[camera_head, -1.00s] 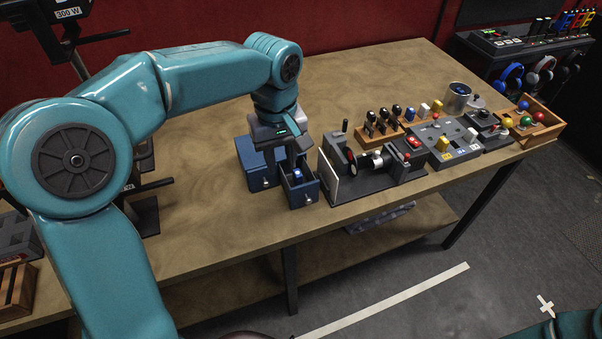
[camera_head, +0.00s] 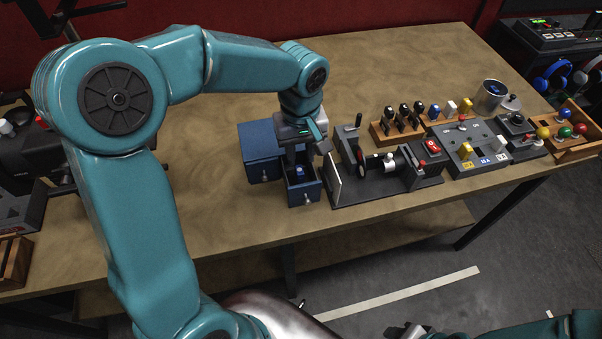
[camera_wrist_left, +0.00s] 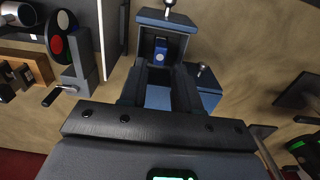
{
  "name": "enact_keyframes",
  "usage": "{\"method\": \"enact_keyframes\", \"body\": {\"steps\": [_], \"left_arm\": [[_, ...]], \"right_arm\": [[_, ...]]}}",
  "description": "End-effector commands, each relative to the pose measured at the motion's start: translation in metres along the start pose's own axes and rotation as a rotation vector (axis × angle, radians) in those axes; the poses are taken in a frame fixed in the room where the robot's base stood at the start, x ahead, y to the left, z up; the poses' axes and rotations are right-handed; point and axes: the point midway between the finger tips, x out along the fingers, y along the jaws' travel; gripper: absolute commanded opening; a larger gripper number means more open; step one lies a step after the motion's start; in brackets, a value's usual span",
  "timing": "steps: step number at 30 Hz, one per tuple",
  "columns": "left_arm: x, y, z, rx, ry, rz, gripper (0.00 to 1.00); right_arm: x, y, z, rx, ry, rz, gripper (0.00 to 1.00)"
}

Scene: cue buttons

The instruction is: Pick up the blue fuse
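The blue fuse (camera_head: 300,172) stands in the open drawer of a small blue cabinet (camera_head: 258,145). In the left wrist view the fuse (camera_wrist_left: 160,50) shows just beyond my fingertips, inside the drawer (camera_wrist_left: 163,19). My left gripper (camera_head: 298,152) points down over the drawer. In the wrist view its two dark fingers (camera_wrist_left: 160,78) are apart with nothing between them. Another blue piece (camera_head: 434,110) stands in the wooden rack at the right. Part of my right arm shows at the bottom edge, with its gripper too cut off to judge.
A dark fixture with a lever and a white plate (camera_head: 335,180) stands close to the drawer's right side. Farther right are a wooden rack (camera_head: 390,137), a grey switch panel (camera_head: 470,145), a metal can (camera_head: 490,95) and a tray of coloured balls (camera_head: 575,145). The table behind the cabinet is clear.

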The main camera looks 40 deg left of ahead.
Motion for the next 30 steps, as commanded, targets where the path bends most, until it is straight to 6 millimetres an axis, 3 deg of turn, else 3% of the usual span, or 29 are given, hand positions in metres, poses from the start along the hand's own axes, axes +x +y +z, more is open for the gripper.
{"method": "enact_keyframes", "body": {"steps": [18,26,29,30], "left_arm": [[0.076,0.001,-0.008,0.000,-0.002,-0.001,0.32],[0.079,0.002,-0.008,0.000,0.000,0.000,0.32],[0.079,0.002,-0.009,0.000,0.000,0.001,0.00],[0.079,0.002,-0.009,0.000,0.000,0.001,0.00]], "right_arm": [[-0.013,-0.005,0.000,0.000,0.000,0.000,0.43],[-0.013,-0.004,0.000,0.000,0.000,0.000,0.43],[-0.013,-0.005,0.000,0.000,0.000,0.000,0.43],[-0.013,-0.005,0.000,0.000,0.000,0.000,0.43]]}}
